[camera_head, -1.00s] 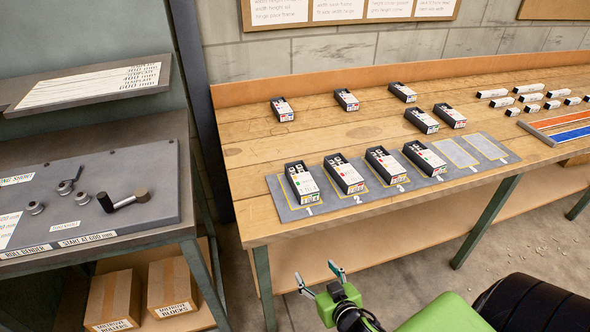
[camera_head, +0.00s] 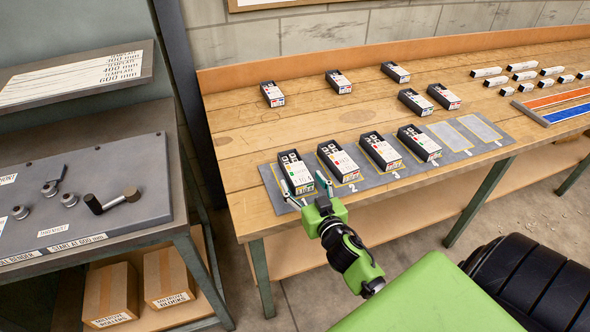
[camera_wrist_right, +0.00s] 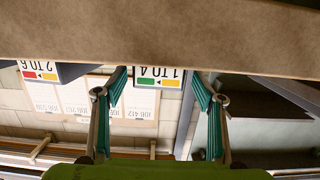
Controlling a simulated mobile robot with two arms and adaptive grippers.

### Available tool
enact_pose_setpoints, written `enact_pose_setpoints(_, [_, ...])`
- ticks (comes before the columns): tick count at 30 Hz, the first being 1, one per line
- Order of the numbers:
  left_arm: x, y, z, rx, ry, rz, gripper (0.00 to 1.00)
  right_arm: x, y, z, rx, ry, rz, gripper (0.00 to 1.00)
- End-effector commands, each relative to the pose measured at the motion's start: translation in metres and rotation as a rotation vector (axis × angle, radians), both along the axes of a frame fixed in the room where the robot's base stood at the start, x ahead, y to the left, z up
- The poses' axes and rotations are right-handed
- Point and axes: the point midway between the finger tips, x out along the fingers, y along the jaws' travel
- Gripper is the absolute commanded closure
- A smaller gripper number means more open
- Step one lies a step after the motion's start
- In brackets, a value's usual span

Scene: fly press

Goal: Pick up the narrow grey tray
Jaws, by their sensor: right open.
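Several narrow dark grey trays with white printed labels stand on the wooden bench. Which one the task means is not clear. The front-left tray (camera_head: 294,172) sits on the leftmost slot of the grey mat (camera_head: 275,189). My right gripper (camera_head: 304,186) is at the front of this tray, fingers apart, with nothing between them that I can make out. They overlap the tray's front end in the head view; contact is unclear. In the right wrist view the open teal fingers (camera_wrist_right: 160,100) flank a "1 TO 4" label (camera_wrist_right: 160,77), seen upside down. My left gripper is out of view.
Close beside it on the mat stands another tray (camera_head: 338,161), with more to the right and behind. Two outlined mat slots (camera_head: 448,136) at the right are empty. White blocks (camera_head: 488,72) and a rack with orange and blue strips (camera_head: 546,122) lie farther right.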

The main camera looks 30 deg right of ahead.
Motion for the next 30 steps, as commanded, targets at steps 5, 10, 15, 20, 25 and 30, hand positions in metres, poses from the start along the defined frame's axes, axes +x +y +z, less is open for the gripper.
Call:
enact_pose_setpoints(5, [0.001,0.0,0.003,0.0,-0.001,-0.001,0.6,0.011,-0.003,-0.001,0.0,-0.001,0.0,0.37])
enact_pose_setpoints(10, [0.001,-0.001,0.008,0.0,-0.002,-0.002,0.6,0.033,-0.01,-0.005,-0.001,-0.001,0.0,0.37])
enact_pose_setpoints(15, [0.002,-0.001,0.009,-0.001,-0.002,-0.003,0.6,0.049,-0.013,-0.009,0.0,0.0,0.0,0.37])
enact_pose_setpoints(20, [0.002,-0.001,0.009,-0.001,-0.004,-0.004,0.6,0.052,-0.013,-0.011,0.001,0.002,0.001,0.37])
enact_pose_setpoints(25, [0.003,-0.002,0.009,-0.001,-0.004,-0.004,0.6,0.051,-0.013,-0.01,0.0,0.001,0.001,0.5])
enact_pose_setpoints(30, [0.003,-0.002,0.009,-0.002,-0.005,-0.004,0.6,0.051,-0.013,-0.01,0.0,0.001,0.001,0.82])
